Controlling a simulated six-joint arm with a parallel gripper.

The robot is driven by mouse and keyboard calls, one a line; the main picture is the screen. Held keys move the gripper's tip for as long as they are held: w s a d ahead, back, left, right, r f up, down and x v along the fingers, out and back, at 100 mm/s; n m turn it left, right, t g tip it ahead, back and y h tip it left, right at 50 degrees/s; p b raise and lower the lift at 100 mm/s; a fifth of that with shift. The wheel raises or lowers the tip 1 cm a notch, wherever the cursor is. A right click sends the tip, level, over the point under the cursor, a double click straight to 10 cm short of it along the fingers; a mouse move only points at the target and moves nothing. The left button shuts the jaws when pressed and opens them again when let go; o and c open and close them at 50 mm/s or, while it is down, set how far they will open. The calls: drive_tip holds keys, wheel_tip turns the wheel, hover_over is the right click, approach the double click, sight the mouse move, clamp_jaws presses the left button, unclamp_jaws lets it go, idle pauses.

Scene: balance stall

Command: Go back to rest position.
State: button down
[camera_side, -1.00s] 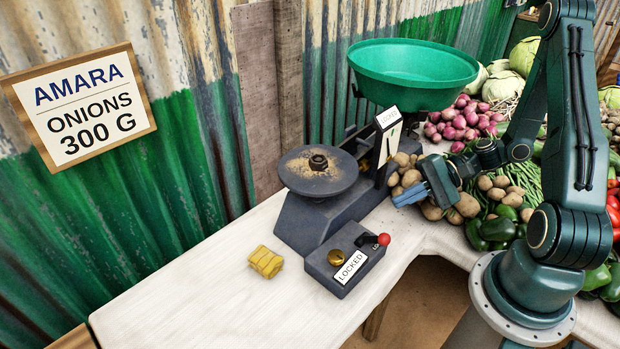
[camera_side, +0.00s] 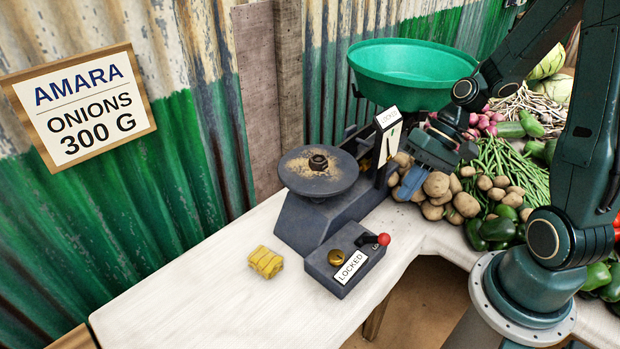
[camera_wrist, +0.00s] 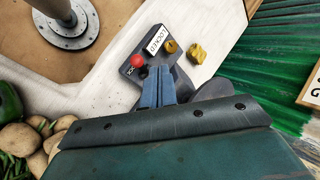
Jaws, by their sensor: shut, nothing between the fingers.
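My gripper (camera_side: 408,186) is shut and empty. In the side view it points down beside the scale, in front of the potatoes (camera_side: 437,184). In the wrist view its blue fingers (camera_wrist: 158,88) lie together, with the lock box behind them. The balance scale (camera_side: 312,222) stands on the white counter, with a bare dusty plate (camera_side: 318,178) and an empty green bowl (camera_side: 412,72). Its lock box (camera_side: 345,262) reads "LOCKED" and has a red-knobbed lever (camera_side: 383,239). A yellow block (camera_side: 265,262) lies on the counter left of the box.
A sign (camera_side: 85,108) reads "AMARA ONIONS 300 G". Green beans (camera_side: 502,162), peppers (camera_side: 492,234) and red onions (camera_side: 484,124) lie heaped to the right and behind my arm. The front left of the counter (camera_side: 205,300) is clear.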

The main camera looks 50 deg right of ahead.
drive_tip(key=s+a+r+n+t+h, duration=0.1)
drive_tip(key=s+r+n+t+h, duration=0.1)
drive_tip(key=r, duration=0.6)
drive_tip(key=s+a+r+n+t+h, duration=0.1)
drive_tip(key=s+a+r+n+h, duration=0.1)
drive_tip(key=s+r, duration=0.4)
wheel_tip(320, 180, up, 3)
drive_tip(key=n+h, duration=0.1)
drive_tip(key=h, duration=0.1)
drive_tip(key=shift+a+f+n+t+h, duration=0.15)
drive_tip(key=shift+n+t+h, duration=0.15)
drive_tip(key=shift+n+t, duration=0.1)
